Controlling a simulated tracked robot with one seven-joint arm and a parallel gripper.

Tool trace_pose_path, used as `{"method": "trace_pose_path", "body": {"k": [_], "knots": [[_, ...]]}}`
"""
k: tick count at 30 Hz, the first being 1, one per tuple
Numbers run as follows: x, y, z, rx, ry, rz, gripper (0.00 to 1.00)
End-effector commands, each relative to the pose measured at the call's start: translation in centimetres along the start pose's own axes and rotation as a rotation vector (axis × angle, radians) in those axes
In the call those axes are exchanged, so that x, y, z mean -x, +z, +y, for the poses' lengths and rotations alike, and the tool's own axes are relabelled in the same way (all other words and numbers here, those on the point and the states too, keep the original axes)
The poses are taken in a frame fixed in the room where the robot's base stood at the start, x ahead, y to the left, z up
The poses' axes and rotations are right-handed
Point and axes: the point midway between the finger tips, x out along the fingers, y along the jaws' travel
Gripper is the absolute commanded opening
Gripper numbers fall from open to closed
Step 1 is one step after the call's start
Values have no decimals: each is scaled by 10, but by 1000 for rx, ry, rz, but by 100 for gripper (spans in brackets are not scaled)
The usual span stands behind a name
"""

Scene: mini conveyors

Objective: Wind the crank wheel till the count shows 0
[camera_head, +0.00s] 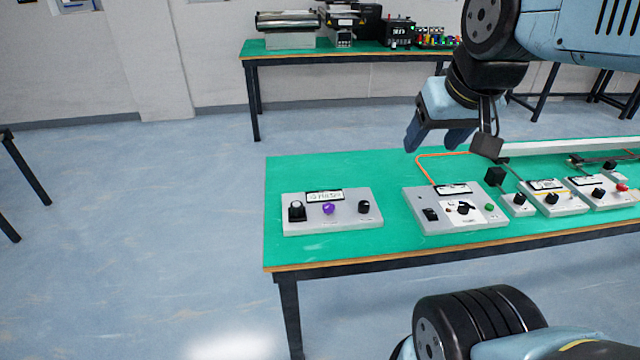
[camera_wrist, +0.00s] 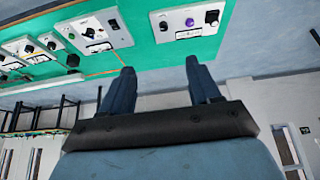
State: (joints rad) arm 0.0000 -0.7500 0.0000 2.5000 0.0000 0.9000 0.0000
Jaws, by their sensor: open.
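A grey control box (camera_head: 345,222) at the left end of the green table carries a small display (camera_head: 325,196), a purple knob (camera_head: 328,208) and two black knobs. A second grey box (camera_head: 430,198) to its right has a display (camera_head: 453,189), a black crank-like dial (camera_head: 465,208) on a white plate and a green button (camera_head: 489,207). I cannot tell for certain which control is the crank wheel, and the digits are too small to read. My gripper (camera_head: 436,140) is open and empty above the table's back edge. Both boxes also show beyond my fingers in the wrist view (camera_wrist: 160,68).
More control boxes (camera_head: 553,205) with knobs stand to the right, with cables and a black block (camera_head: 495,177) behind them. The green table (camera_head: 290,172) is bare around the left box. A back table (camera_head: 290,52) holds machines. Open floor lies to the left.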

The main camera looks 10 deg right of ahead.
Motion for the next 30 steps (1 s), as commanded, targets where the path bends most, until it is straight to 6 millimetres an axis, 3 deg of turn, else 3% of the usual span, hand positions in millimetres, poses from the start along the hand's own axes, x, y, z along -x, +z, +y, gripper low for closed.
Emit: {"method": "trace_pose_path", "body": {"k": [17, 23, 30], "knots": [[-1, -2, 0, -2, 0, -3, 62], [-16, -21, 0, -24, 8, -45, 62], [-55, -59, -1, -73, 23, -126, 62]]}}
